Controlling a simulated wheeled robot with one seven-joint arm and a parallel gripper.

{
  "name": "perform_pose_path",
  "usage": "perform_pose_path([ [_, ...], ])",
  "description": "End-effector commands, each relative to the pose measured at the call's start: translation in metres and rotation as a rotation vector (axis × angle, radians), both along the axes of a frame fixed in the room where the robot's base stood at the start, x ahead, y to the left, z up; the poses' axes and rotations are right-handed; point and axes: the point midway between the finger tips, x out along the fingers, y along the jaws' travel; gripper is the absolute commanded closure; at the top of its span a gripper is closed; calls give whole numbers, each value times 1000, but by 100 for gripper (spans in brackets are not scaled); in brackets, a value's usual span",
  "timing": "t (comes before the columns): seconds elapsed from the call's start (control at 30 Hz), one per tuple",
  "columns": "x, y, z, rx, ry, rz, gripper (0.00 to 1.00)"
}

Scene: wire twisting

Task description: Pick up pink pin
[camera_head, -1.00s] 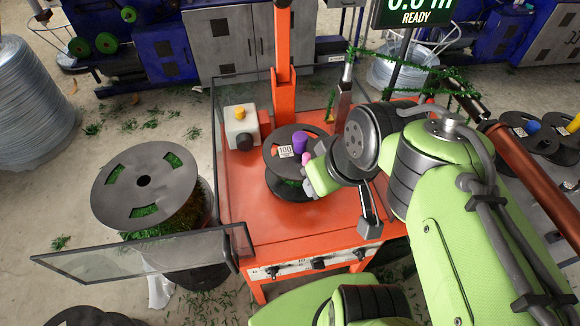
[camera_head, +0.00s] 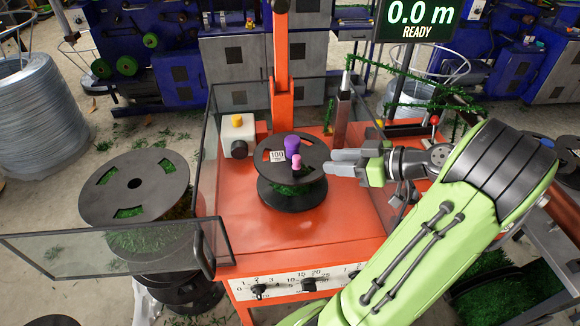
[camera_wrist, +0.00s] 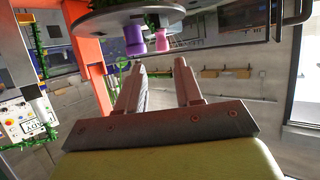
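The pink pin (camera_head: 296,163) stands upright on the top plate of a dark spool (camera_head: 270,150), just in front of the purple pin (camera_head: 292,146). My gripper (camera_head: 328,162) is to the right of the pink pin, apart from it, with its fingers pointing left toward it. In the wrist view the picture is upside down: the pink pin (camera_wrist: 162,42) and purple pin (camera_wrist: 134,40) hang from the plate, beyond the fingertips. The two fingers of my gripper (camera_wrist: 157,66) are spread with nothing between them.
The spool sits on an orange machine table (camera_head: 300,235) with clear side panels. A white box with a yellow button (camera_head: 238,135) is left of the spool. An orange post (camera_head: 282,70) rises behind it. An open clear door (camera_head: 110,250) juts out at the front left.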

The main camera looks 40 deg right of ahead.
Motion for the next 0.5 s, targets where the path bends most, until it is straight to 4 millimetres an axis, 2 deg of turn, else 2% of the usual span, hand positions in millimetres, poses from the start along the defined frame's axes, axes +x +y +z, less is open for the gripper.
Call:
perform_pose_path([
  [0.03,13,6,-9,2,0,7,65],
  [0.2,49,19,-25,1,1,6,65],
  [0.5,87,35,-42,2,3,4,65],
])
